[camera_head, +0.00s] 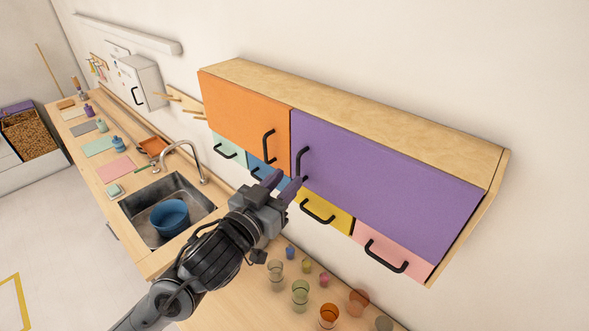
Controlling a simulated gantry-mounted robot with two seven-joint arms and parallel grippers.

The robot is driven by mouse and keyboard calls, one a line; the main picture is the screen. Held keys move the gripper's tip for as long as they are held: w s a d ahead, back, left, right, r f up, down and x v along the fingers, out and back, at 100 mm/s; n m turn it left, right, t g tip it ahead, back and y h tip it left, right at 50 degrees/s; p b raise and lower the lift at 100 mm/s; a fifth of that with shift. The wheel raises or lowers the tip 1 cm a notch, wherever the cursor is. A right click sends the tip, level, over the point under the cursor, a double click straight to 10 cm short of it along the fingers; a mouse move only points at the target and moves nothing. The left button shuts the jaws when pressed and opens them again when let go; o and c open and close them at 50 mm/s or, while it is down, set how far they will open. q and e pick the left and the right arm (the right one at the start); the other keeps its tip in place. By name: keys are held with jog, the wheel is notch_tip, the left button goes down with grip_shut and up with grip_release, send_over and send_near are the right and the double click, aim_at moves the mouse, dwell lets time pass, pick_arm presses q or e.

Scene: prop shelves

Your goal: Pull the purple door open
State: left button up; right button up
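The purple door (395,185) is the wide front on the right of the wall cabinet. Its black upright handle (299,160) is near the door's left edge. A dark gap shows along the door's right edge; I cannot tell whether the door is ajar. My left gripper (286,181) is open, with its two fingertips apart at the lower end of this handle. I cannot tell whether a finger touches the handle, and nothing shows held. My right gripper is not in view.
An orange door (245,115) with its own handle adjoins the purple door. Yellow (325,209) and pink (391,253) drawers with black handles sit below. Several cups stand on the counter under the cabinet. A sink (190,196) with a blue bowl (170,218) is at left.

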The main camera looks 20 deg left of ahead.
aim_at(297, 170)
pick_arm(q)
jog(key=shift+w+d+p, duration=0.2)
jog(key=shift+w, duration=0.9)
jog(key=shift+w+d+p, duration=0.15)
jog(key=shift+w+p, duration=0.05)
jog(key=shift+w, duration=0.85)
jog(key=shift+c, duration=0.5)
grip_shut()
